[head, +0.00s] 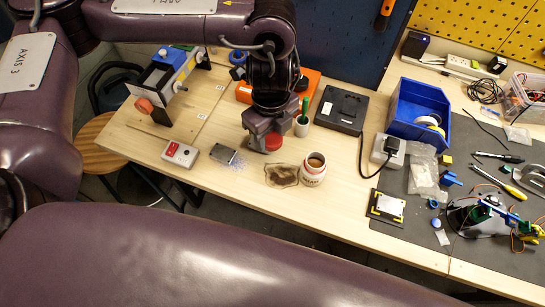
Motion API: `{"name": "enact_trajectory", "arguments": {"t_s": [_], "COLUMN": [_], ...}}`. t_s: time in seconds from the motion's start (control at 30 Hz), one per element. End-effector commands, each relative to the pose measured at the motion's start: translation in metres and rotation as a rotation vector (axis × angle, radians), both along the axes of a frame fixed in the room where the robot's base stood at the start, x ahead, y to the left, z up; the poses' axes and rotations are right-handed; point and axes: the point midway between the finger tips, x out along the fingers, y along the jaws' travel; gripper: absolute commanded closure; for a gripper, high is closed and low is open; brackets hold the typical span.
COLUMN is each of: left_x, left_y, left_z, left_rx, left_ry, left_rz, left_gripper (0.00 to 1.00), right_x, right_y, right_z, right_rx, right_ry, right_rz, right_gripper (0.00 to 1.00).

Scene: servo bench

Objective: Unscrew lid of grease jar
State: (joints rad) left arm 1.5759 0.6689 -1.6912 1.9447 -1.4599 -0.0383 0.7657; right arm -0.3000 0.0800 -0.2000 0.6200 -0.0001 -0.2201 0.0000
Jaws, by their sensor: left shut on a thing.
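The grease jar (312,174) stands upright on the wooden bench. It is white with a label, and its open mouth shows brownish grease inside. My left gripper (266,146) points down just to the left of and behind the jar. It is shut on the red lid (272,142), which is apart from the jar. The fingers mostly hide the lid's far side, and I cannot tell how high it is above the bench. My right gripper is not in view.
A brown stained patch (282,175) lies left of the jar. A green-handled tool in a white cup (301,127), a black scale (341,109) and a blue bin (419,107) stand behind and right.

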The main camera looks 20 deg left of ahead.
Motion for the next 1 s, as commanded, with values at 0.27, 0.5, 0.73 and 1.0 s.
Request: {"name": "enact_trajectory", "arguments": {"t_s": [0.27,0.5,0.73,1.0], "left_x": [-0.001,-0.001,0.000,0.000], "left_y": [0.000,0.000,0.000,0.000], "left_z": [-0.064,-0.085,-0.113,-0.114], "left_rx": [0.000,0.000,0.000,0.001], "left_ry": [0.006,0.004,0.001,0.000], "left_rz": [0.002,0.001,0.000,0.000], "left_gripper": [0.81,0.81,0.81,0.81], "right_x": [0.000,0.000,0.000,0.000], "right_y": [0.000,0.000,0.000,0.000], "right_z": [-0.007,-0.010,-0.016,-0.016], "right_rx": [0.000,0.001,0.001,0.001], "right_ry": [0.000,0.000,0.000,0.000], "right_rz": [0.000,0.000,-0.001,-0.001], "right_gripper": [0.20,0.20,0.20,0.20]}}
